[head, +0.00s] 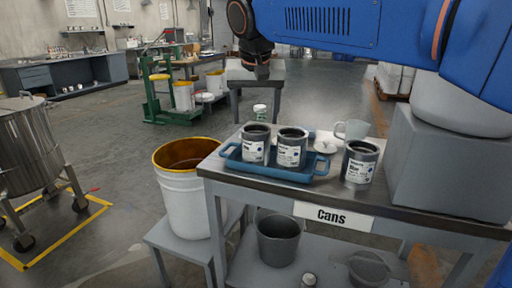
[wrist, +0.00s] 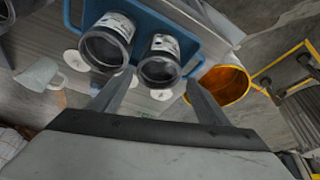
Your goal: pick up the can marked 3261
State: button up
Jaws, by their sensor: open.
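Two grey open-topped cans with white labels, the left can (head: 256,144) and the middle can (head: 291,148), stand upright in a blue tray (head: 312,177) on the bench. A third can (head: 360,162) stands on the bench right of the tray. The label numbers are too small to read, so I cannot tell which is 3261. My gripper (wrist: 158,78) is open and empty in the wrist view. Its fingers point toward two cans in the tray, one can (wrist: 107,42) at left and another (wrist: 160,60) nearer the middle; I see no contact.
A grey mug (head: 352,129) and white lids (head: 325,146) lie behind the cans. A grey box (head: 447,165) stands on the bench at right. A white bucket with yellow rim (head: 190,205) stands left of the bench. A grey bucket (head: 278,240) sits on the lower shelf.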

aim_at(256, 130)
jog(key=shift+x, duration=3.1)
jog(key=shift+s, duration=0.1)
jog(key=shift+c, duration=0.4)
jog(key=c, duration=1)
jog(key=shift+o, duration=0.2)
